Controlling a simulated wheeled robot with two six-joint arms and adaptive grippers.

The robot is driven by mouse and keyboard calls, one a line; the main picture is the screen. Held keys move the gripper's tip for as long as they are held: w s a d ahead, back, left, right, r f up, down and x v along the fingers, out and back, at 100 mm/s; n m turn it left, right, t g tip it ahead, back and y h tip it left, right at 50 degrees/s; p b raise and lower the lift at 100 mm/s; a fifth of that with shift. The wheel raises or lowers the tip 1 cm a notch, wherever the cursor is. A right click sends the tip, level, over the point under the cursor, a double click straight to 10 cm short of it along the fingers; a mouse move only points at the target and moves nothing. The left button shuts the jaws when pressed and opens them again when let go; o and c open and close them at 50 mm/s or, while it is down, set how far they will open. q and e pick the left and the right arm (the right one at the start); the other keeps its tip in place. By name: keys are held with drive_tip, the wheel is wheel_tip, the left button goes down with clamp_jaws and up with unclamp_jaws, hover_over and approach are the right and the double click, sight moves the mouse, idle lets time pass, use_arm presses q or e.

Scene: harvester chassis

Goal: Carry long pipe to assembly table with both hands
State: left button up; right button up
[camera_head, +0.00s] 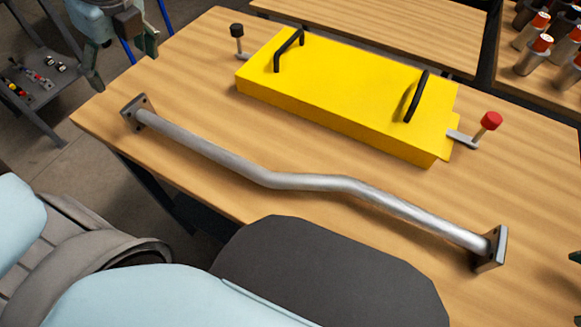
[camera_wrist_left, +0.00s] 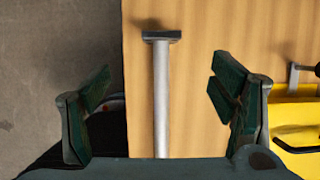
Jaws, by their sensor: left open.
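The long pipe (camera_head: 308,182) is grey metal with a double bend and a square flange at each end. It lies along the near side of a wooden table (camera_head: 175,85), with nothing holding it. My left gripper (camera_head: 122,62) is open and empty, beyond the pipe's left flange. In the left wrist view, its green fingers (camera_wrist_left: 160,105) are spread wide to either side of the pipe's straight left part (camera_wrist_left: 161,90), with the flange further up the picture. My right gripper shows only as a dark green sliver (camera_head: 575,258) at the right edge; its jaws are cut off.
A yellow box (camera_head: 340,95) with two black handles and levers with black and red knobs stands behind the pipe. Another wooden surface (camera_head: 390,25) lies behind it. Several orange-topped cylinders (camera_head: 533,55) stand at the upper right. A grey shelf (camera_head: 40,85) is at left.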

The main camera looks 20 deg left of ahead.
sight(505, 246)
drive_tip(key=shift+a, duration=0.25)
use_arm(q)
drive_tip(key=x, duration=1.4)
drive_tip(key=shift+w+f, duration=0.2)
drive_tip(key=shift+f, duration=0.15)
use_arm(e)
drive_tip(key=a, duration=0.4)
drive_tip(key=w+a, duration=0.1)
drive_tip(key=a, duration=0.9)
drive_tip(key=shift+w, duration=0.3)
use_arm(q)
clamp_jaws()
use_arm(e)
clamp_jaws()
use_arm(q)
drive_tip(key=shift+r, duration=0.1)
